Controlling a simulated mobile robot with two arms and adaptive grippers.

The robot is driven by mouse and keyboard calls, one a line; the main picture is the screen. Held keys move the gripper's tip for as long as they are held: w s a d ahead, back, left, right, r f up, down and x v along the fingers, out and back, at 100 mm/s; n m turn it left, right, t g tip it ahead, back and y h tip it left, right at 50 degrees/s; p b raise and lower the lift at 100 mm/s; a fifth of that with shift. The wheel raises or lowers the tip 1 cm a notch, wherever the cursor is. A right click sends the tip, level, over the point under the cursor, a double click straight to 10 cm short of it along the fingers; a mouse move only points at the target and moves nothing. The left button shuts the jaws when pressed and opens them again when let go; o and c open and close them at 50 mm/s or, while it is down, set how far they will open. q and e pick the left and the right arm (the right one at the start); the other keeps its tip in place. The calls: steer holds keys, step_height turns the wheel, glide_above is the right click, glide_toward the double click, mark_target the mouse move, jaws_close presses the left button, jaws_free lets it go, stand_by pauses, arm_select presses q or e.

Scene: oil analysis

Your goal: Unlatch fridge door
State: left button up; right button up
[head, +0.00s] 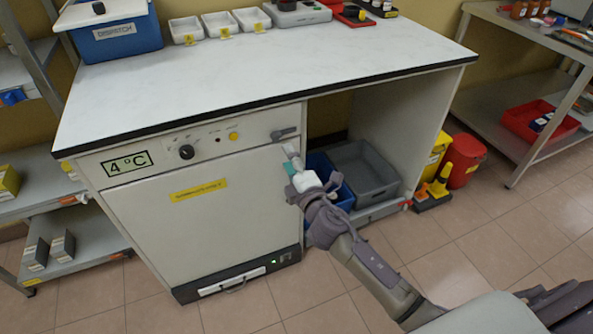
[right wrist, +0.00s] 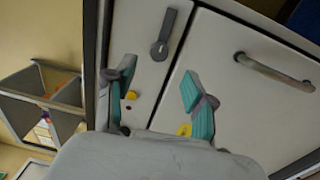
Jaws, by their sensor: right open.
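The white fridge door (head: 215,215) is under the left part of the bench and looks shut. The dark grey latch lever (head: 285,132) sits at the top right of the fridge's front panel, its arm pointing right. In the right wrist view the latch (right wrist: 168,35) is beyond the fingertips, apart from them. My right gripper (head: 292,160) is open and empty in front of the door's upper right corner, just below the latch. Its teal fingers (right wrist: 160,92) are spread in the right wrist view. A grey bar handle (right wrist: 275,70) is on the door; the arm hides it in the head view. My left gripper is out of view.
A knob (head: 186,152) and yellow button (head: 233,136) are on the front panel. The bench top (head: 250,80) overhangs just above the latch. Grey (head: 365,172) and blue bins stand in the open bay to the right. The floor in front is clear.

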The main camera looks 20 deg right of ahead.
steer(key=s, duration=0.5)
steer(key=shift+f, duration=0.1)
steer(key=s+d+f+m+g+h, duration=0.15)
steer(key=s+f+m+g, duration=0.3)
steer(key=f, duration=0.65)
steer(key=s+d+f+m+g+h, duration=0.1)
steer(key=s+d+f+m+g, duration=0.25)
steer(key=f, duration=0.85)
steer(key=s+a+f+m+g, duration=0.2)
steer(key=s+f+m+g, duration=0.25)
steer(key=s+f, duration=0.75)
steer(key=s+a+f+m+g+y, duration=0.2)
steer(key=s+f+m+g, duration=0.3)
steer(key=s, duration=0.7)
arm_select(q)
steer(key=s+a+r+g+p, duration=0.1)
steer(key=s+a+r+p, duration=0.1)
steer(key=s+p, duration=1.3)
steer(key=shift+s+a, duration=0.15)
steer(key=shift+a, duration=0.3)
arm_select(e)
steer(key=s+d+r+n, duration=0.1)
steer(key=s+d, duration=0.1)
steer(key=s, duration=1.4)
steer(key=shift+s+d, duration=0.1)
